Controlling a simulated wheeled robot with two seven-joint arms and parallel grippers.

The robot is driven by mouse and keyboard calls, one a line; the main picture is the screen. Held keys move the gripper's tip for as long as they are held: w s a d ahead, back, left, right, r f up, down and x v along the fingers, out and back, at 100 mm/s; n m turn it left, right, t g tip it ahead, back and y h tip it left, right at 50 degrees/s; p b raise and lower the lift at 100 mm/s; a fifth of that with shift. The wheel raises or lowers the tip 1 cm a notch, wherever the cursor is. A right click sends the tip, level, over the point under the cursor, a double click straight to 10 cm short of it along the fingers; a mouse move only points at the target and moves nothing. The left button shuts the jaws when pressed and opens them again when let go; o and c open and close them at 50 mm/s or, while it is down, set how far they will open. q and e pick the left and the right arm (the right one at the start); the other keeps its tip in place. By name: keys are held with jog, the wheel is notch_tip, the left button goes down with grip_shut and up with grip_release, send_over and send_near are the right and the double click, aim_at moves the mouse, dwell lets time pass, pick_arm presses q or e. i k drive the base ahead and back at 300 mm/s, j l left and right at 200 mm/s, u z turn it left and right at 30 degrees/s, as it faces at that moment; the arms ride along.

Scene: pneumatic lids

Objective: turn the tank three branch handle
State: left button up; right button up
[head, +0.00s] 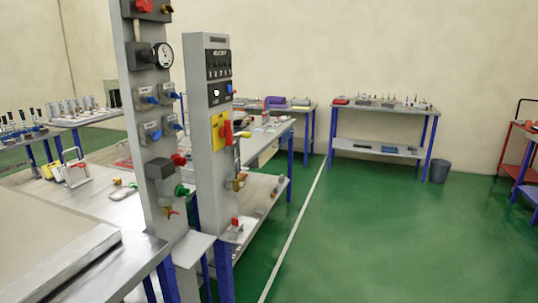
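Neither of my grippers is in view. A tall grey post (138,92) stands at the left of centre, with a round gauge (163,56) near its top. Below the gauge, several small valves with blue handles (150,100) sit on grey plates. Lower down are a red knob (179,159), a green handle (182,190) and a small red-tipped tap (171,211). A second grey post (204,175) to the right carries a red handle (226,132) on a yellow plate. Labels are too small to read, so I cannot tell which handle is tank three's branch.
A metal-topped bench (60,270) fills the near left. Benches with blue legs stand behind the posts, and another (380,143) by the back wall. A dark bin (439,171) and a red cart (520,150) are at right. Green floor (390,235) is clear at centre right.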

aim_at(156, 136)
jog(key=i+l+u, duration=0.15)
jog(key=i+u, duration=0.25)
jog(key=i+l+u, duration=0.25)
jog(key=i+u, duration=0.2)
